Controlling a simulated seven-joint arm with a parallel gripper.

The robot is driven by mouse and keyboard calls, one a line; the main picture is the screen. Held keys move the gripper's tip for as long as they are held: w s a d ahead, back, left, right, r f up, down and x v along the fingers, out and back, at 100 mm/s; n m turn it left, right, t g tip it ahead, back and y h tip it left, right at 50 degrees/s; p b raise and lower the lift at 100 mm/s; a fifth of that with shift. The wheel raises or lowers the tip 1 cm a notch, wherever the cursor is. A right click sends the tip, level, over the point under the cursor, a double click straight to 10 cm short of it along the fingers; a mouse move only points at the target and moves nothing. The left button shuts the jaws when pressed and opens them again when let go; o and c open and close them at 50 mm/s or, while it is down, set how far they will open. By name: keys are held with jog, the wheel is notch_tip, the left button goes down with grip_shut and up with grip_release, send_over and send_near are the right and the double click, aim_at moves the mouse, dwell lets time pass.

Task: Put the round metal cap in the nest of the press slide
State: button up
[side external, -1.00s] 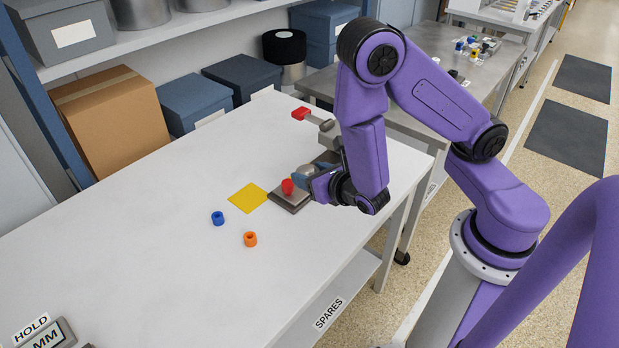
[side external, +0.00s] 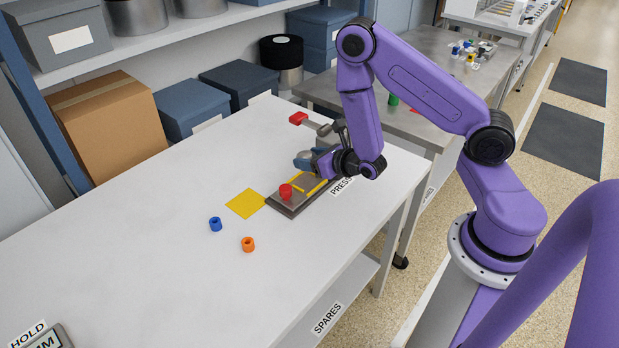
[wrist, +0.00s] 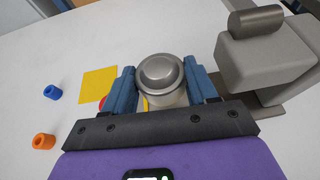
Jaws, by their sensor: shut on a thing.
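The round metal cap (wrist: 160,70) is silvery, with a domed top and a wider rim. It sits between the two blue fingers of my gripper (wrist: 159,80) in the wrist view. Yellow marking (side external: 312,187) shows on the press behind the knob. The nest cannot be made out clearly.
The grey press body (wrist: 265,65) stands close right of my gripper in the wrist view. Its red-ended handle (side external: 299,118) is behind my gripper. A yellow square (side external: 245,203), a blue ring (side external: 215,224) and an orange ring (side external: 248,244) lie left.

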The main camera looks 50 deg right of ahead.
aim_at(311, 185)
jog(key=shift+f, duration=2.9)
jog(key=shift+f, duration=0.15)
jog(key=o, duration=1.1)
